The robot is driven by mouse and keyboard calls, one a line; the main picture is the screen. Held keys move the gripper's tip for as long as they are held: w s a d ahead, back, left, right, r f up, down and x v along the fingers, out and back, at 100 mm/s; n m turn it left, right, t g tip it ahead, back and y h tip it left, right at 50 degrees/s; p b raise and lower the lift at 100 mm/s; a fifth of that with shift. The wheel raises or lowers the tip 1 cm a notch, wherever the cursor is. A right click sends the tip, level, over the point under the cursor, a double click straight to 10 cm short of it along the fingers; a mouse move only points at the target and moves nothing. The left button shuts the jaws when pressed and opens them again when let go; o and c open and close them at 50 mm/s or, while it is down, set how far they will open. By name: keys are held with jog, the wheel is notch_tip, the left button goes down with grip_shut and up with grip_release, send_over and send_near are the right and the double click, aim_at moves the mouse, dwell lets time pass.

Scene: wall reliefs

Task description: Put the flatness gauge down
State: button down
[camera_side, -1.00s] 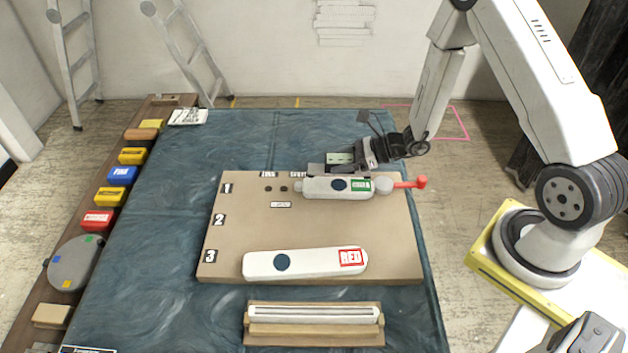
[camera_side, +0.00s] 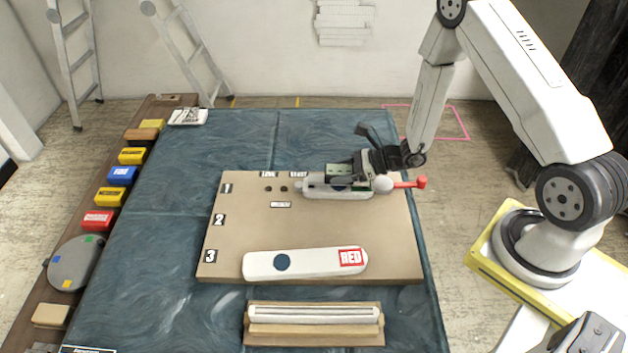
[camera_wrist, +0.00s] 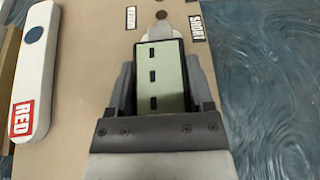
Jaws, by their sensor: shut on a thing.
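My gripper (camera_side: 350,170) is shut on a green block with dark slots, which I take as the flatness gauge (camera_wrist: 160,80). In the side view the gauge (camera_side: 337,172) is at the upper white bar (camera_side: 318,193), in row 1 of the tan board (camera_side: 290,228). It looks to be on or just above the bar; I cannot tell whether they touch. In the wrist view a finger stands on each side of the gauge, and the bar's pale end (camera_wrist: 180,25) shows past it. The gauge and gripper cover much of the bar.
A clamp with a red handle (camera_side: 408,184) sits at the bar's right end. A white bar marked RED (camera_side: 305,263) lies in row 3. Row 2 is clear. A wooden holder (camera_side: 314,332) stands in front; several coloured blocks line the left shelf.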

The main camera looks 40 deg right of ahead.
grip_release()
jog(key=shift+f, duration=0.1)
jog(key=shift+s+d+r, duration=0.1)
jog(key=shift+d+r, duration=0.05)
jog(key=shift+r, duration=0.05)
jog(key=shift+v, duration=5.85)
